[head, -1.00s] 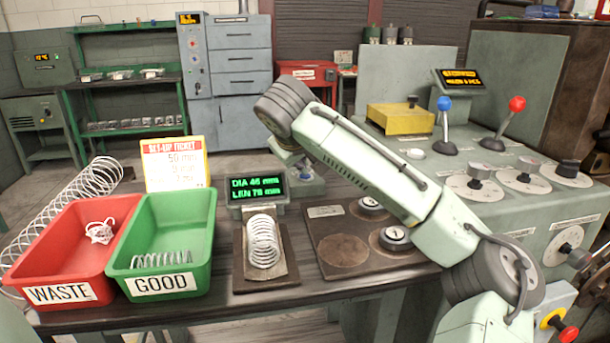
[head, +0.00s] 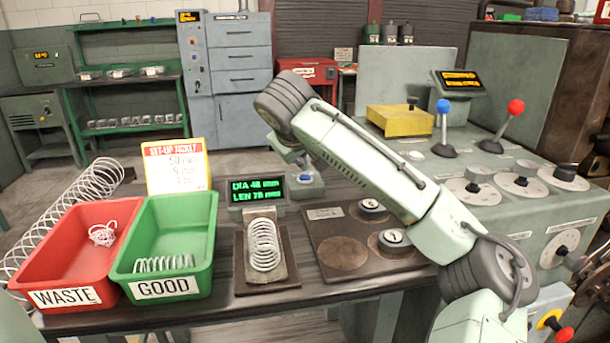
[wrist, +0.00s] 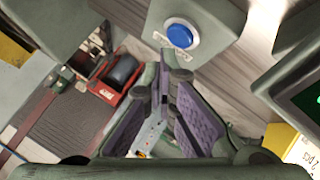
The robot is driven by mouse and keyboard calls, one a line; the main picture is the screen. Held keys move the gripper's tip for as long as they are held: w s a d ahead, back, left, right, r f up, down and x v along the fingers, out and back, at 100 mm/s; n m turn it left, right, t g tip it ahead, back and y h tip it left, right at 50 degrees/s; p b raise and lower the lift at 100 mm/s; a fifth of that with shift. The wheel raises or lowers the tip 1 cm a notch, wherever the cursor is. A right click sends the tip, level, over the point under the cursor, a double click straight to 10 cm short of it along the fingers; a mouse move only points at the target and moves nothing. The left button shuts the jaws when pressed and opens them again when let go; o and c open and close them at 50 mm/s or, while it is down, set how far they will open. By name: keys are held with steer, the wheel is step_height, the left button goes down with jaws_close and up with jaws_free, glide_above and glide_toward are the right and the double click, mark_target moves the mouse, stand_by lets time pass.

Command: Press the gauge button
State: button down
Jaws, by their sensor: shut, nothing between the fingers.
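The gauge button is a blue round button (wrist: 180,37) on a grey-green box (wrist: 207,20) in the wrist view. In the head view, the button (head: 305,178) shows small on its box, just right of the gauge display (head: 257,190), which has green digits. My gripper (wrist: 172,72) is shut and empty. Its fingertips appear just below the button in the wrist view, apart from it in the picture; the exact gap cannot be told. In the head view, my gripper is mostly hidden behind my arm's end joint. A coiled spring (head: 264,245) lies on the gauge plate (head: 283,262).
A red WASTE bin (head: 28,272) and a green GOOD bin (head: 200,262), each with a spring, stand left of the gauge. A set-up ticket (head: 175,165) stands behind them. A brown plate with round weights (head: 393,240) lies right, under my arm. The coiler's levers (head: 443,130) stand further right.

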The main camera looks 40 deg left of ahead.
mark_target(301, 176)
steer(key=shift+r, duration=0.1)
step_height(301, 176, up, 5)
steer(key=p, duration=0.4)
stand_by(0.8)
